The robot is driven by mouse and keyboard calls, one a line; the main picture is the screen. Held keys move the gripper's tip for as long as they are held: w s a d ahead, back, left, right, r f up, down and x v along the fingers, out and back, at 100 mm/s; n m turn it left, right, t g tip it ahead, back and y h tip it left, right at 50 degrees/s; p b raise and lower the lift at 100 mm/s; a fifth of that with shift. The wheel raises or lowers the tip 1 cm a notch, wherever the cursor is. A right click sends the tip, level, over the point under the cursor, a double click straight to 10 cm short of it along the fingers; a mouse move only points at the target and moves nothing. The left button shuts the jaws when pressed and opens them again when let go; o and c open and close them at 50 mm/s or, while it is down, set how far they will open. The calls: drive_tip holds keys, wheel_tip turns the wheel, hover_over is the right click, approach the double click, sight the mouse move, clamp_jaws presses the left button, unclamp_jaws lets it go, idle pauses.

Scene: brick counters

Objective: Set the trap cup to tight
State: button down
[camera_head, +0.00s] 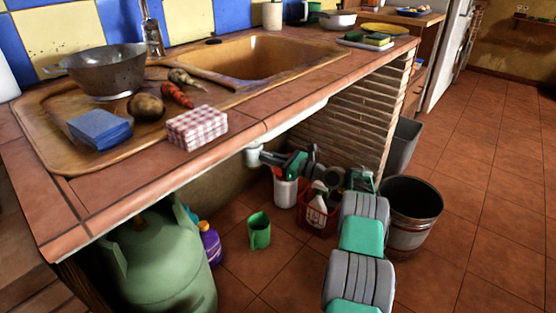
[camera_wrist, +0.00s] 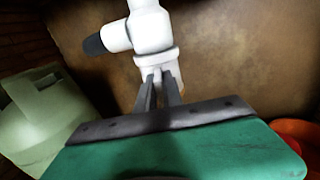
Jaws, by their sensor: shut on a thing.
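The white trap cup (camera_head: 253,156) hangs under the sink, just below the counter's front edge. In the wrist view the white trap (camera_wrist: 150,30) has a wider collar and a side branch ending in a dark piece (camera_wrist: 94,46). My gripper (camera_head: 264,157) reaches it from the right, under the counter. In the wrist view my gripper's two dark fingers (camera_wrist: 158,79) are shut on the lower part of the white cup, one on each side. The fingers and the gripper's green body hide part of the cup's lower end. Any tightness mark is not visible.
A green gas cylinder (camera_head: 160,265) stands at the left under the counter. The counter (camera_head: 130,175) overhangs my gripper. Floor at the right is clear.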

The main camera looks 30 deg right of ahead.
idle(0.3)
drive_tip(key=c, duration=1.7)
unclamp_jaws()
drive_tip(key=shift+a, duration=0.1)
drive_tip(key=shift+o, duration=1.1)
